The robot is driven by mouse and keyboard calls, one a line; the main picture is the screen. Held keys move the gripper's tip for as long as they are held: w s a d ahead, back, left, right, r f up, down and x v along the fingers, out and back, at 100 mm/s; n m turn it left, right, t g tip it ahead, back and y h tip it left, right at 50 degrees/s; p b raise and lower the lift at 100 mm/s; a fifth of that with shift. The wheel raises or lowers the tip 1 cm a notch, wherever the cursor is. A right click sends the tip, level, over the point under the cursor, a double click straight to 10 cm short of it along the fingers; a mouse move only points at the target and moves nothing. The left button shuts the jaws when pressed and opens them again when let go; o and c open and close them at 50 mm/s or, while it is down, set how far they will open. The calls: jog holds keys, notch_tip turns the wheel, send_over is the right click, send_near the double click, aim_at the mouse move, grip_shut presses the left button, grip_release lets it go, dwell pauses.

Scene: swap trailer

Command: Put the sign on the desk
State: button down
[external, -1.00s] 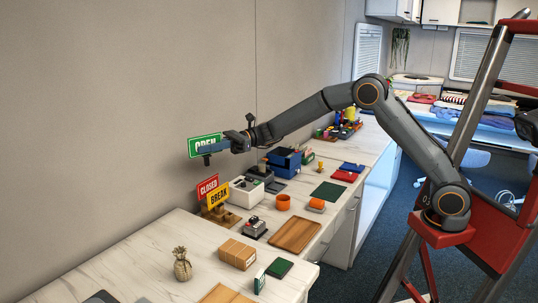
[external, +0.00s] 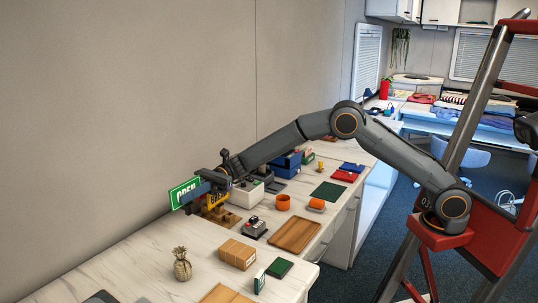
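The green OPEN sign (external: 183,190) is in my gripper (external: 196,192), at the left of the external view. My gripper is shut on it and holds it a little above the back of the desk (external: 130,250), near the wall. The yellow BREAK sign (external: 217,200) stands in a wooden holder (external: 225,217) just behind my gripper and is partly covered by it. The red CLOSED sign is hidden. I cannot tell whether the OPEN sign touches the holder.
An orange cup (external: 283,202) and a grey device (external: 254,228) are right of the holder.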

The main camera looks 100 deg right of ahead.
notch_tip(320, 180, down, 9)
jog(key=shift+f+p, duration=0.2)
jog(key=shift+p, duration=0.25)
jog(key=shift+f, duration=0.15)
jog(key=shift+f, duration=0.15)
jog(key=c, duration=2)
grip_release()
jog(key=shift+o, duration=0.7)
jog(key=shift+r+b+v, duration=0.2)
jog(key=shift+b+v, duration=0.1)
jog(key=shift+v, duration=1.7)
jog(key=shift+r+b+v, duration=0.2)
jog(key=shift+b+v, duration=0.1)
jog(key=shift+v, duration=1.65)
